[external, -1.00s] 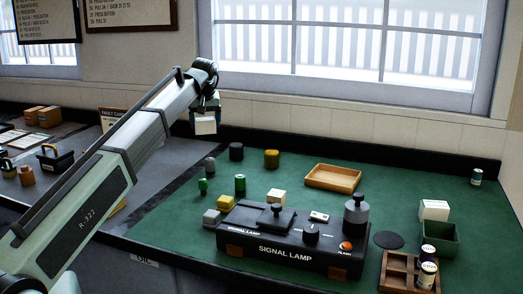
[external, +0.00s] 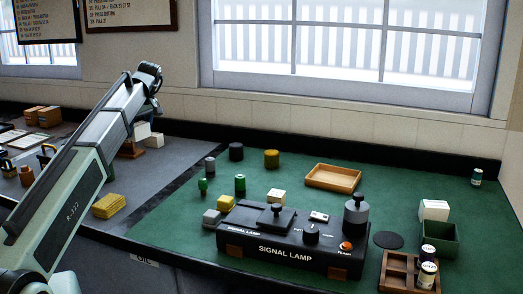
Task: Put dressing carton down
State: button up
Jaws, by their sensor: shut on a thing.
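My gripper (external: 152,112) is at the left, over the grey part of the bench, mostly hidden behind my own arm. A white box-shaped carton (external: 142,131) shows right below it, and the gripper is shut on it. A second white block (external: 154,140) shows close beside and below it. I cannot tell whether the two touch, or whether the held carton touches anything beneath. Another white carton (external: 434,210) stands at the right of the green mat.
A brown wooden piece (external: 131,150) is just under the white blocks. A yellow stack (external: 110,206) lies nearer on the grey bench. The signal lamp box (external: 285,240), small cylinders and a wooden tray (external: 333,178) occupy the green mat (external: 150,235). Grey bench right of the stack is clear.

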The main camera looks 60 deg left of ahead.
jog(key=shift+s+d+n+g, duration=0.15)
jog(key=shift+n+g, duration=0.15)
jog(key=shift+n, duration=0.4)
jog(key=shift+f+n+h, duration=0.3)
jog(key=shift+f, duration=4.7)
jog(key=shift+f, duration=0.2)
jog(key=o, duration=0.9)
jog(key=shift+r, duration=0.15)
jog(key=v, duration=1.2)
